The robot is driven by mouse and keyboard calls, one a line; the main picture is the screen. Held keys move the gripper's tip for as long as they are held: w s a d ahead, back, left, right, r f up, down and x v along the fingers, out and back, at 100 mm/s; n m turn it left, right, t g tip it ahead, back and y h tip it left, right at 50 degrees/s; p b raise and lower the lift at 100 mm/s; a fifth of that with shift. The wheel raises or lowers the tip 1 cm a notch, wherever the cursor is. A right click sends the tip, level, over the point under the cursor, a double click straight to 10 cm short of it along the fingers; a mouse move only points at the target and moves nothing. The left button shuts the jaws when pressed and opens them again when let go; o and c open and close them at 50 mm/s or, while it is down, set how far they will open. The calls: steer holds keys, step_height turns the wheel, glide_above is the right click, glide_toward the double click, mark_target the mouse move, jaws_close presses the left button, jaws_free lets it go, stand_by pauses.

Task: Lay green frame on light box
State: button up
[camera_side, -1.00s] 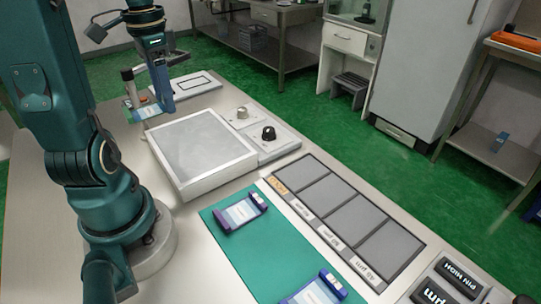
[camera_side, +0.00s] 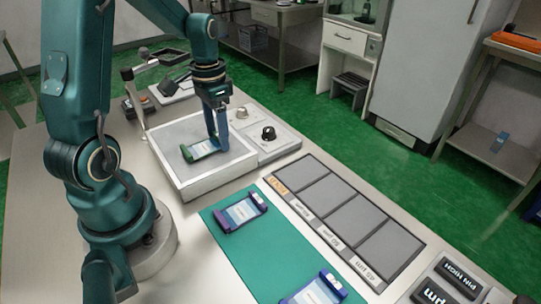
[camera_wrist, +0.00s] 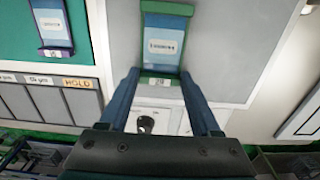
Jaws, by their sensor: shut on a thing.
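The green frame (camera_side: 201,149), a small carrier with green ends and a pale blue labelled sheet, is over the left-middle part of the light box (camera_side: 222,181). My gripper (camera_side: 217,147) reaches down from above and is shut on the frame's near end. The frame looks level and very low over the box's grey top; whether it touches is hard to tell. In the wrist view, the green frame (camera_wrist: 163,81) sits between my fingertips, with the grey top of the light box (camera_wrist: 223,45) behind it.
A purple frame (camera_side: 240,212) and a blue frame (camera_side: 318,291) lie on the teal mat (camera_side: 262,256). A tray of grey slots (camera_side: 356,212), one labelled HOLD, is to the right. A panel with two knobs (camera_side: 268,134) adjoins the box. A magnifier stand (camera_side: 132,88) rises behind its left corner.

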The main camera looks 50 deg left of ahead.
steer(key=o, duration=1.3)
steer(key=shift+f, duration=0.1)
steer(key=shift+o, duration=0.2)
step_height(320, 180, up, 12)
steer(key=s+d+t, duration=0.2)
steer(key=s+d, duration=0.1)
steer(key=d, duration=0.4)
steer(key=s+d+f+t, duration=0.1)
steer(key=s+d+t, duration=0.2)
steer(key=d, duration=0.5)
steer(key=shift+s+t, duration=0.3)
steer(key=shift+s, duration=0.35)
